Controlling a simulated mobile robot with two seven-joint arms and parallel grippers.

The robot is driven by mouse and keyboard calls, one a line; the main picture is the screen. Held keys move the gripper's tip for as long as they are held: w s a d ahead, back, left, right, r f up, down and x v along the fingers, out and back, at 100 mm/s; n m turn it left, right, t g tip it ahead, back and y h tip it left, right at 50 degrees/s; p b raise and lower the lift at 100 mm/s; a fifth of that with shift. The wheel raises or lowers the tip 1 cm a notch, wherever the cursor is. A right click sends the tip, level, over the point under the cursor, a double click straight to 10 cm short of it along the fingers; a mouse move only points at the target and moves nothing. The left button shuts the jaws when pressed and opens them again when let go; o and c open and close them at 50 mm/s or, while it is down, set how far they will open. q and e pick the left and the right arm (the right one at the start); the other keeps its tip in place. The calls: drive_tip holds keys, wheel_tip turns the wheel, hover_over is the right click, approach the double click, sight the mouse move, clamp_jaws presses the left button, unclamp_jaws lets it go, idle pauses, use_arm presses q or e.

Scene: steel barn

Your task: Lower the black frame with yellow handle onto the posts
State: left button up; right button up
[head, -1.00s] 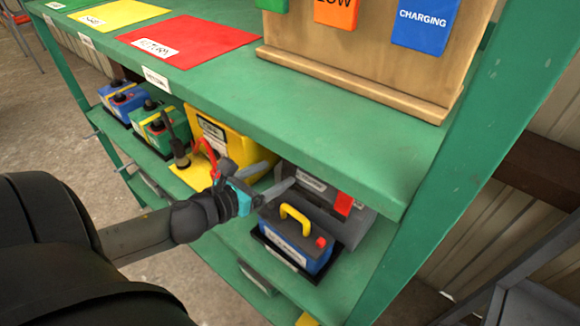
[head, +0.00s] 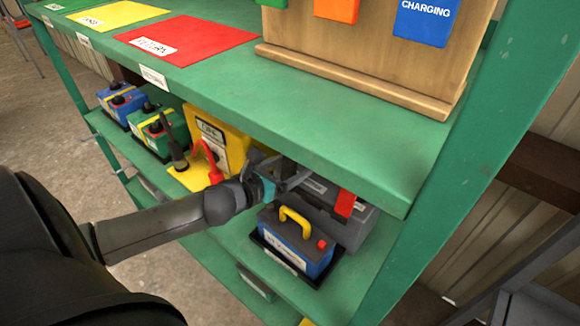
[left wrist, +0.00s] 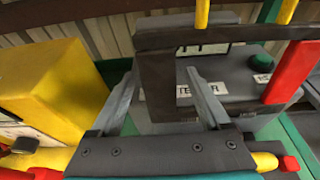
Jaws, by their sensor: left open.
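In the left wrist view, a black frame (left wrist: 156,85) stands in front of a grey box-shaped unit (left wrist: 255,92). It has yellow uprights at the top (left wrist: 202,14) and a red right leg (left wrist: 288,75). The red leg also shows in the head view (head: 345,203); the upper shelf hides the top there. My left gripper (head: 288,172) is open. Its fingertips (left wrist: 162,70) lie either side of the frame's left leg in the wrist picture; I cannot tell if they touch it. I cannot make out the posts. My right gripper is not in view.
A blue battery (head: 312,256) with a yellow handle and red cap sits on the lower shelf below my gripper. A yellow unit (head: 238,138) with a red cable stands left. Smaller batteries stand farther left. The green upper shelf (head: 300,125) is close above.

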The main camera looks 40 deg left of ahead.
use_arm(q)
drive_tip(key=c, duration=0.6)
clamp_jaws()
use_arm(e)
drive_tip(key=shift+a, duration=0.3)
